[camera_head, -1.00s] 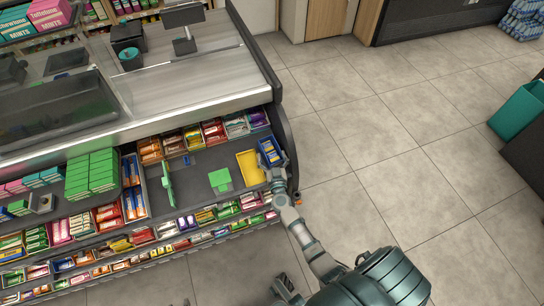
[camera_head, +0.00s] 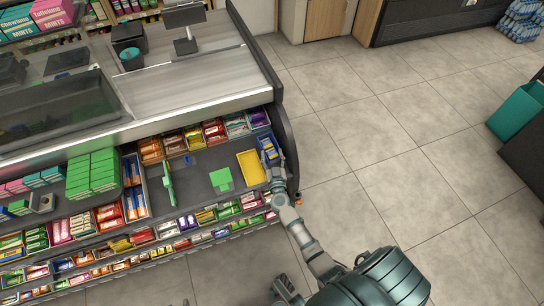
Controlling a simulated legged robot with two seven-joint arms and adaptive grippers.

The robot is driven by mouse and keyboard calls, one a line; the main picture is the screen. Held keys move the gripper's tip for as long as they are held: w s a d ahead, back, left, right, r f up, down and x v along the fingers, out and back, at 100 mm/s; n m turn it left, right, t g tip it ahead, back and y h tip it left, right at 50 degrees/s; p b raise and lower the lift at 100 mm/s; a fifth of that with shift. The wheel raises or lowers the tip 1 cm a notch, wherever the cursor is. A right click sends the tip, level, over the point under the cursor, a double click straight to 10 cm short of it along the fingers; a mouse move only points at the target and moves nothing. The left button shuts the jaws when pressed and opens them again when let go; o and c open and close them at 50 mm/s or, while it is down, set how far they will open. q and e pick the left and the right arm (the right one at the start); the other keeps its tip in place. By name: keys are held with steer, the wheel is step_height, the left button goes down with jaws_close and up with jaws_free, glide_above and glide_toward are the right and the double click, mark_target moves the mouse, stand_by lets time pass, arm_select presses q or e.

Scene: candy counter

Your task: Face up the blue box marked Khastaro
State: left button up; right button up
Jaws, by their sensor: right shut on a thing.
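The blue box (camera_head: 264,143) is at the right end of the counter's upper shelf, beside a yellow tray (camera_head: 251,167). Its marking is too small to read. My right gripper (camera_head: 272,161) reaches up from below and is shut on the blue box at its near side. The fingers hide part of the box.
Several candy boxes line the back and front rows. The counter's dark curved end (camera_head: 284,135) is close to my right gripper.

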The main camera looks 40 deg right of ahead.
steer(key=shift+a+f+m+g+h, duration=0.2)
steer(key=shift+f+m+g+h, duration=0.3)
steer(key=shift+m+g+h, duration=0.15)
jaws_close()
steer(key=shift+s, duration=0.15)
steer(key=shift+c, duration=0.5)
jaws_free()
steer(key=shift+d, duration=0.1)
steer(key=shift+o, duration=0.5)
steer(key=shift+d, duration=0.15)
